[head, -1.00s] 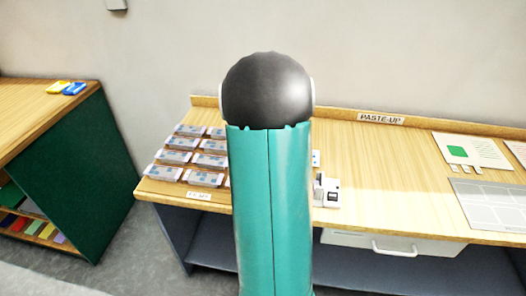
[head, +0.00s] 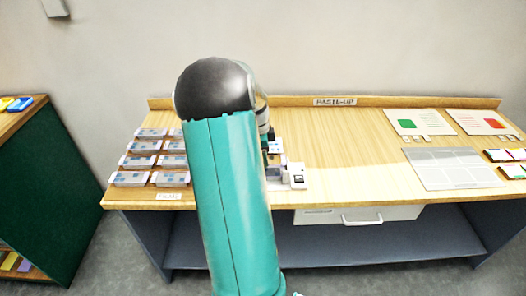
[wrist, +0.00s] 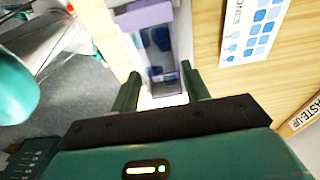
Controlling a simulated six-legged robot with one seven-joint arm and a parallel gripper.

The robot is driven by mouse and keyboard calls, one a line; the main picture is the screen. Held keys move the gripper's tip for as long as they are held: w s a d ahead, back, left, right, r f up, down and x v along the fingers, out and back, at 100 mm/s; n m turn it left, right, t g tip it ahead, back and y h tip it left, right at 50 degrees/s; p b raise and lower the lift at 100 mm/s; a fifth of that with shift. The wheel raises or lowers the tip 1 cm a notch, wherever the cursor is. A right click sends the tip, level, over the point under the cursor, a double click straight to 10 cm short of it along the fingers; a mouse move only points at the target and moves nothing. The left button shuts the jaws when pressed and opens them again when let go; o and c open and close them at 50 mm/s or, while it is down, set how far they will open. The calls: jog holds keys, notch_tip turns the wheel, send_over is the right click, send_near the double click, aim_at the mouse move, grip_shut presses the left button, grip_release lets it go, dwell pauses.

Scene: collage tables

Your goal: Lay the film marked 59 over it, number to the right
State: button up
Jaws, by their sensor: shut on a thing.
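My gripper (wrist: 160,85) points down at the table, its two dark green fingers on either side of a pale, partly see-through piece with dark blue patches (wrist: 160,58), which looks like a film. It is shut on this piece; no number on it is readable. Several grey film packs (head: 137,162) stand in rows at the table's left. At the right lie a sheet with a green square (head: 407,124) and one with a red square (head: 494,124).
A grey gridded sheet (head: 452,168) lies at the right of the table, with small dark-edged items (head: 512,170) beyond it. A sheet of blue swatches (wrist: 252,30) shows in the wrist view. The wood between device and gridded sheet (head: 350,160) is clear.

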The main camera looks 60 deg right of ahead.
jog(key=shift+f, duration=2.45)
jog(key=o, duration=1)
jog(key=r, duration=0.4)
jog(key=w+r, duration=0.1)
jog(key=r, duration=0.4)
jog(key=a+r, duration=0.1)
jog(key=r, duration=0.3)
jog(key=shift+w+r, duration=0.35)
jog(key=shift+w, duration=0.05)
